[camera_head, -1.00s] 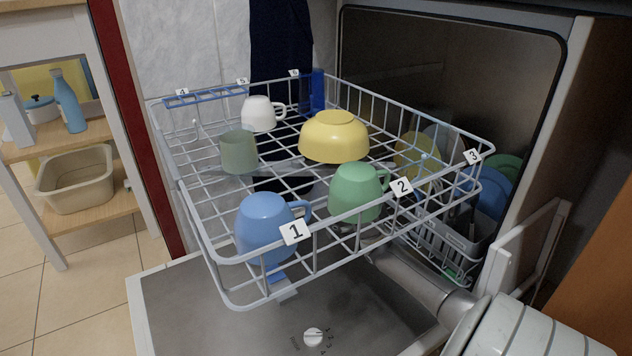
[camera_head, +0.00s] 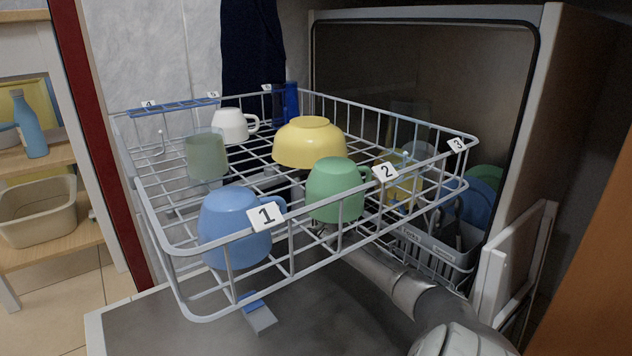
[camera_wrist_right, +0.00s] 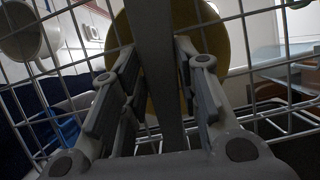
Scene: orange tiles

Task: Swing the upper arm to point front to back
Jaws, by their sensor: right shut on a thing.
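The upper arm is a grey bar under the upper rack (camera_head: 290,262). In the right wrist view the bar (camera_wrist_right: 160,95) runs upright through the middle of the picture. My right gripper (camera_wrist_right: 158,62) is shut on it, one finger on each side. In the head view my right arm reaches in from the lower right beneath the rack, and its fingers are mostly hidden by the wires and the green cup (camera_head: 337,190). The bar's full length and exact direction are hard to make out. My left gripper is not in view.
The rack holds a blue cup (camera_head: 229,226), a yellow bowl (camera_head: 311,144), a grey-green cup (camera_head: 206,156) and a white cup (camera_head: 229,127). A grey piece with a blue end (camera_head: 258,314) hangs below the rack's front. A cutlery basket (camera_head: 437,250) stands in the lower rack.

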